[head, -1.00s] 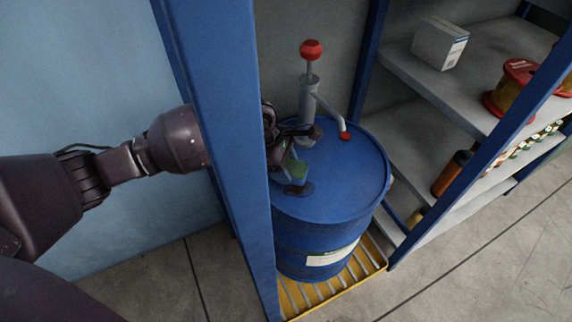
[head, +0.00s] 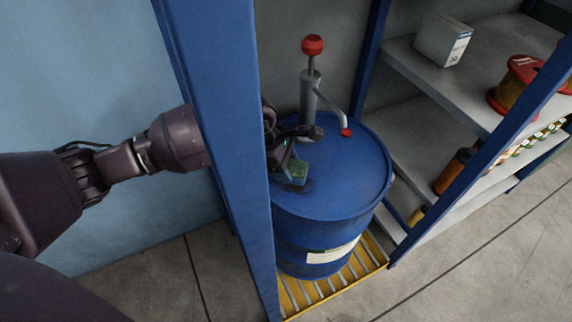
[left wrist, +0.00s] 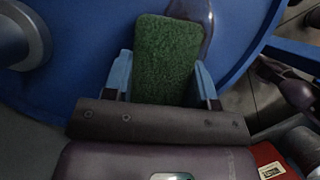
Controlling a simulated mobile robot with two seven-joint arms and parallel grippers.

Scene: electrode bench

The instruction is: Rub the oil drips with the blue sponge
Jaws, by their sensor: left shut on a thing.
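My left gripper (head: 290,160) comes past the blue post and is shut on the sponge. The sponge shows a green, rough face in the left wrist view (left wrist: 167,58), between two light blue fingers, and a small green part in the head view (head: 299,170). No blue side of it can be made out. A dark, glossy oil patch (head: 302,187) lies on the blue drum's lid (head: 345,185), right by the sponge. It also shows beyond the sponge in the left wrist view (left wrist: 203,14). Sponge and lid look very close; I cannot tell whether they touch. My right gripper is out of view.
A grey hand pump (head: 309,95) with a red knob and spout stands on the lid behind my gripper. The blue post (head: 225,150) stands in front of my left wrist. Shelves (head: 400,70) with a box and spools are at right. The drum stands on a yellow grate (head: 365,262).

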